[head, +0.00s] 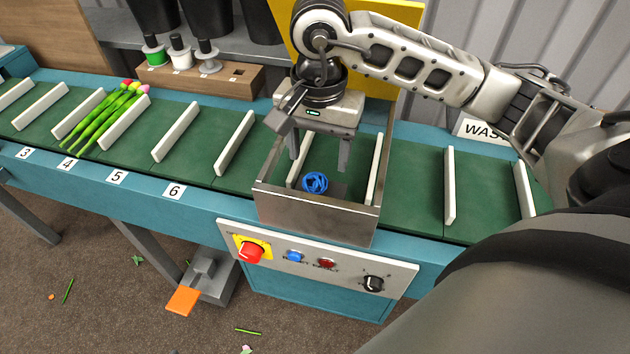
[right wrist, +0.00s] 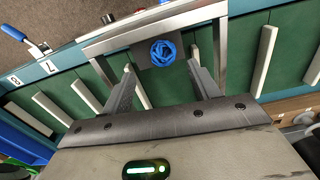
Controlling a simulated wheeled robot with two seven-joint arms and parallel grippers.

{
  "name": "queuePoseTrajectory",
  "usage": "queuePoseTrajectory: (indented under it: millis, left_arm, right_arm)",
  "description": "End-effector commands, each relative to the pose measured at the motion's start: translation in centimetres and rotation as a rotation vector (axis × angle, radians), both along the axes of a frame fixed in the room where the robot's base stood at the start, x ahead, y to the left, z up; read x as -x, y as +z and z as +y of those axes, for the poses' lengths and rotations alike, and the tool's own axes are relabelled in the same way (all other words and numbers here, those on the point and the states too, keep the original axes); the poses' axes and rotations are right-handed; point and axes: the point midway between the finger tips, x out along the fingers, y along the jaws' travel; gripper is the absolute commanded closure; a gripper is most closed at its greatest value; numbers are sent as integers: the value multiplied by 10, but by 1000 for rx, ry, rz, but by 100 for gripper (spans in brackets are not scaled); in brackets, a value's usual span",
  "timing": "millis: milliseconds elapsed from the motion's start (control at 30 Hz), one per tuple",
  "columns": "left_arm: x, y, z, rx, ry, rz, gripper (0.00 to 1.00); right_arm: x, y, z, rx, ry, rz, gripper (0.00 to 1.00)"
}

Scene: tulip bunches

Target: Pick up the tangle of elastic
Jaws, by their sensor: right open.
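The tangle of elastic (head: 315,183) is a small blue ball of loops. It lies inside the metal frame on the belt, on a small dark patch, between two white dividers. My right gripper (head: 319,168) is open and empty above the frame, a little behind and above the tangle in the head view. In the right wrist view the tangle (right wrist: 163,52) shows beyond the two open fingers (right wrist: 162,75), roughly midway between them and not touched. My left gripper is in neither view.
The metal frame (head: 315,208) has walls around the tangle. White dividers (head: 234,142) cross the green belt. A tulip bunch (head: 108,115) lies at left. A control panel (head: 318,262) with a red button is in front. A wooden spool rack (head: 200,78) stands behind.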

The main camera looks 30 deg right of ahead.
Motion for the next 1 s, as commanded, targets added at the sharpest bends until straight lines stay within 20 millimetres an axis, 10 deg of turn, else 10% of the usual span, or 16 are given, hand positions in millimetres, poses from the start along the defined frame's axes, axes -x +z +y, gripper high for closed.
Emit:
queuePoseTrajectory:
  millis: [767, 1000]
  left_arm:
    - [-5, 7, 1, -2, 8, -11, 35]
    - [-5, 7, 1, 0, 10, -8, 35]
  right_arm:
    - [-6, -60, 0, -1, 1, -2, 39]
    - [-6, -60, 0, -1, 0, -2, 87]
